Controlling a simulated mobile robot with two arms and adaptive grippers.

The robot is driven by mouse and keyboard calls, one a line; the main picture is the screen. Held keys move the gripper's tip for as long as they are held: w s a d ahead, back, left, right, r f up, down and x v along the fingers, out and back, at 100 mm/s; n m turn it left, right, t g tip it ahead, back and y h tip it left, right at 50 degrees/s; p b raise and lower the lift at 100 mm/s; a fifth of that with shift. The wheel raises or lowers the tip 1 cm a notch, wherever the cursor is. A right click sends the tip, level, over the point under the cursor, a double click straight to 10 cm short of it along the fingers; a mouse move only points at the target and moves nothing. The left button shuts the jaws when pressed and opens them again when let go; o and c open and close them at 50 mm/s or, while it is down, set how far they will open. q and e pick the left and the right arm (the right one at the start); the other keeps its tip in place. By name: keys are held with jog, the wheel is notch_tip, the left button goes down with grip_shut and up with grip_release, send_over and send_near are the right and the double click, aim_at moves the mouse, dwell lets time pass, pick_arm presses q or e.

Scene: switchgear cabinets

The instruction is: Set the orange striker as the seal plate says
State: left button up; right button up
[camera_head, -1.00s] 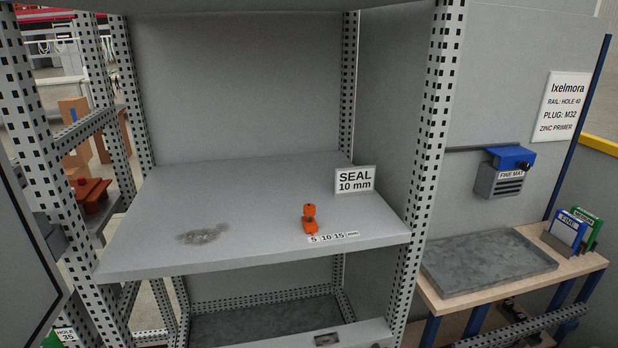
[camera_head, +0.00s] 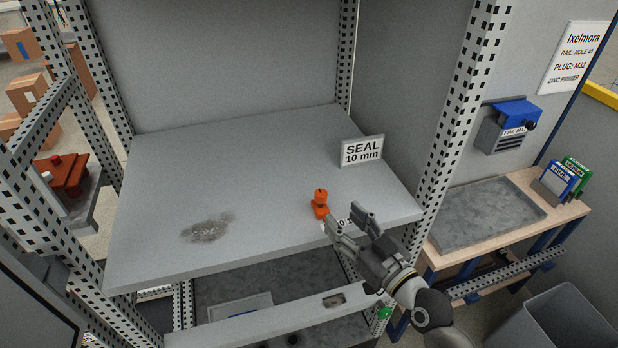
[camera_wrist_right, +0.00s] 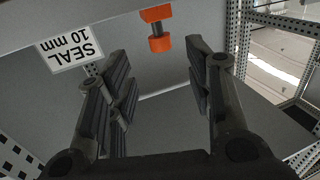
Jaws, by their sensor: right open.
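The orange striker (camera_head: 320,204) stands on the grey shelf (camera_head: 270,170) near its front right edge. It also shows in the right wrist view (camera_wrist_right: 157,28), beyond the fingers and between them. The seal plate (camera_head: 361,151) reads "SEAL 10 mm" and stands behind and right of the striker; it shows upside down in the wrist view (camera_wrist_right: 70,48). A white scale strip (camera_head: 338,226) in front of the striker is mostly hidden by my right gripper (camera_head: 350,220). That gripper is open and empty, at the shelf's front edge, just right of and in front of the striker. My left gripper is out of view.
A dark smudge (camera_head: 208,227) marks the shelf's left part. Perforated uprights (camera_head: 462,110) flank the shelf. At right, a bench holds a grey tray (camera_head: 485,215) and blue and green cards (camera_head: 562,178). A grey bin (camera_head: 560,325) stands at lower right.

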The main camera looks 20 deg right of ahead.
aim_at(325, 198)
jog(key=p+x, duration=0.2)
jog(key=x, duration=0.6)
jog(key=shift+r+p, duration=0.15)
jog(key=shift+p, duration=0.15)
jog(key=shift+w+a, duration=0.2)
jog(key=shift+w, duration=0.4)
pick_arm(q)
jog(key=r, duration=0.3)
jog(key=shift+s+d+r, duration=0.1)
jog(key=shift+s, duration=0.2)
pick_arm(e)
jog(key=shift+w, duration=0.1)
grip_shut()
